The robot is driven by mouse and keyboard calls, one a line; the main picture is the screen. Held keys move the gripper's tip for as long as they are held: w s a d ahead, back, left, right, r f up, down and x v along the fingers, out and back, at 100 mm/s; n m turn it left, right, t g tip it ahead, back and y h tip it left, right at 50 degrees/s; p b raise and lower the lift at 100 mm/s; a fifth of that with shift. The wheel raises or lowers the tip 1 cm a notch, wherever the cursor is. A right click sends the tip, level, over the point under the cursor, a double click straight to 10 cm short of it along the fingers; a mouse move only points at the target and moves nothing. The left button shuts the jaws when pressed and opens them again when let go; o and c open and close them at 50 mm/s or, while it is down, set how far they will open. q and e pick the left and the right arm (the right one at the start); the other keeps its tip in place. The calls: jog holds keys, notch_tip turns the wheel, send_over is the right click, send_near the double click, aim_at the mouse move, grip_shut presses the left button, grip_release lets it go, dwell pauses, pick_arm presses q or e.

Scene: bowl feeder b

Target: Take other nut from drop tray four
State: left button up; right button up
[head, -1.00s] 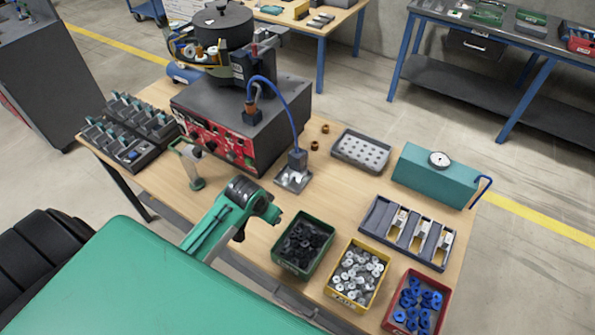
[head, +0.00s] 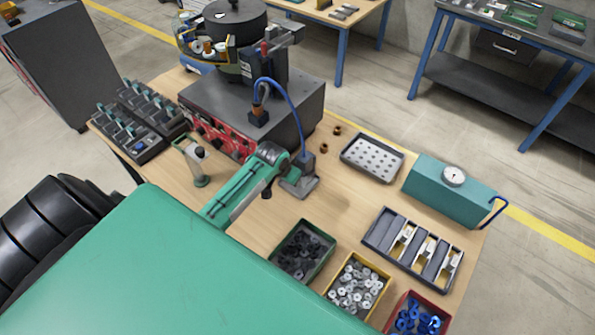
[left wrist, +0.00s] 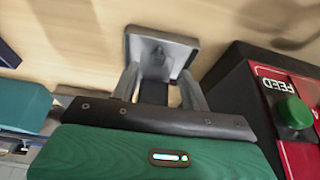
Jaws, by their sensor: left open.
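A small grey metal tray (head: 300,184) sits on the table at the end of the feeder's blue hose. It also shows in the left wrist view (left wrist: 188,46), with a dim grey shape inside that I cannot make out as a nut. I see no number on this tray. My left gripper (left wrist: 160,78) is open, its two fingers apart and pointing at the tray with nothing held between them. In the head view my green left arm reaches to the tray's left side and hides part of it. My right gripper is not in view.
The black feeder box (head: 250,105) with a red front panel stands behind the arm. Two brown round parts (head: 337,130) lie on the table near a perforated tray (head: 372,158). Bins of black (head: 303,250), silver (head: 356,284) and blue parts (head: 415,315) line the front edge.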

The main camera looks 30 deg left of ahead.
aim_at(294, 188)
pick_arm(q)
jog(key=shift+w+f, duration=0.1)
jog(key=shift+f, duration=0.3)
jog(key=shift+w+f+p, duration=0.2)
jog(key=shift+f+p, duration=0.1)
jog(key=shift+p, duration=0.1)
jog(key=shift+p+x, duration=0.45)
jog(key=shift+x, duration=1.65)
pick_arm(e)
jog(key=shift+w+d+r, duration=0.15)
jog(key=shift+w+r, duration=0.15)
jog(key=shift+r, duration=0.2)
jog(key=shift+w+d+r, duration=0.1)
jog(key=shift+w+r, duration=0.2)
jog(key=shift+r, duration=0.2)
pick_arm(q)
grip_shut()
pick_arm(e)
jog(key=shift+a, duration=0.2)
